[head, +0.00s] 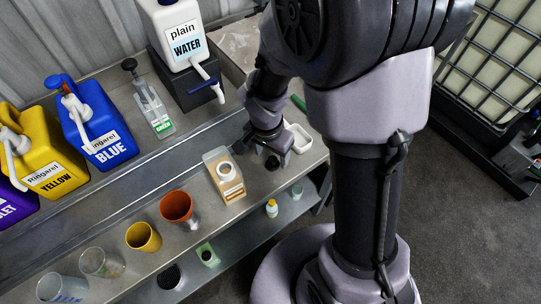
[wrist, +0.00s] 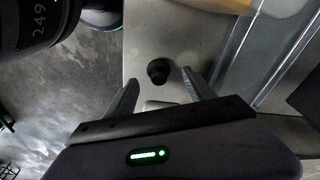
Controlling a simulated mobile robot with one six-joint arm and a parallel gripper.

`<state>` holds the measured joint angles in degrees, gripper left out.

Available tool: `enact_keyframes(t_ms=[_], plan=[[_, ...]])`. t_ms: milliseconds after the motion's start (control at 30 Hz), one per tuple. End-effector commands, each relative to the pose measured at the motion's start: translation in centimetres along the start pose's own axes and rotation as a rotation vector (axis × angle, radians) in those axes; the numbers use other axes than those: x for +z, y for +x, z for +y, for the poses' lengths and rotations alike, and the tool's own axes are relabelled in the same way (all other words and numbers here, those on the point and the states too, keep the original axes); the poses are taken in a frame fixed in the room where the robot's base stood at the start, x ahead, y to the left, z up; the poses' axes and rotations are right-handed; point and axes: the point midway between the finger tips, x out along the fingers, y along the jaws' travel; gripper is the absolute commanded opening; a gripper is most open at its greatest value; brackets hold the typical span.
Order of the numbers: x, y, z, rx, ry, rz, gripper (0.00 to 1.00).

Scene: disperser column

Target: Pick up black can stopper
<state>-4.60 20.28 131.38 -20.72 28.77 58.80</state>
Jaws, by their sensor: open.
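The black can stopper (wrist: 158,70) is a small dark round knob on the metal bench. In the wrist view it shows between my two fingertips. In the head view it is a dark spot (head: 272,163) just below my gripper (head: 269,148). My gripper (wrist: 160,76) is open, with one finger on each side of the stopper in the picture. I cannot tell how far the fingertips are above the bench or whether they touch the stopper.
A beige can (head: 223,175) with a white opening stands left of my gripper. A white tray (head: 299,138) lies close on its right. Cups, including an orange one (head: 177,207), line the bench front. Blue (head: 98,130) and yellow (head: 38,155) containers stand behind.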

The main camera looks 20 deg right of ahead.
Motion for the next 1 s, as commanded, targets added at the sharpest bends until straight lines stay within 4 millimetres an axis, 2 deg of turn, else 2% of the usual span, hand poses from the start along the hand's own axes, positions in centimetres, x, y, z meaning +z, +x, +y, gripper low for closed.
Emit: enact_keyframes(t_ms=[33,167,433,733,1000], plan=[[0.1,1.6,0.2,0.003,0.000,-0.002,0.63],[0.1,3.6,0.2,0.002,-0.001,-0.001,0.63],[0.0,3.7,0.2,0.000,0.000,0.000,0.61],[0.0,3.7,0.2,0.000,0.000,0.000,0.02],[0.0,3.6,0.2,0.000,0.000,0.000,0.00]])
